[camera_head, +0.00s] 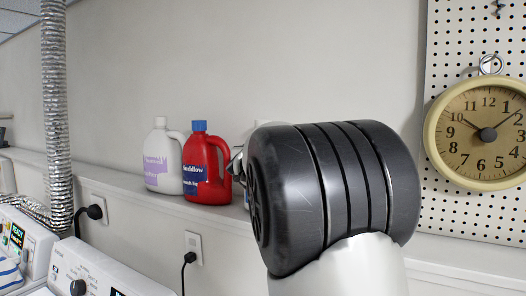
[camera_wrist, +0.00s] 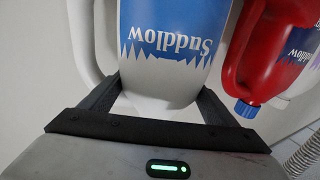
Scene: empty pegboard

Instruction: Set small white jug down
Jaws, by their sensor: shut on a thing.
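The small white jug (camera_wrist: 165,75) has a blue label reading Suddlow and fills the top middle of the wrist view. My gripper (camera_wrist: 160,90) is shut on it, with one dark finger on each side of its body. In the head view most of the jug is hidden behind my arm, with only slivers of white showing just right of the red jug. My gripper (camera_head: 238,162) is also mostly hidden there. I cannot tell whether the jug's base touches the ledge (camera_head: 120,180).
A red jug (camera_head: 214,165) with a blue cap stands on the ledge close beside the held jug. A larger white jug (camera_head: 157,160) with a purple label is left of it. A clock (camera_head: 468,150) hangs on the pegboard (camera_head: 450,25). Machines (camera_head: 90,270) stand in front.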

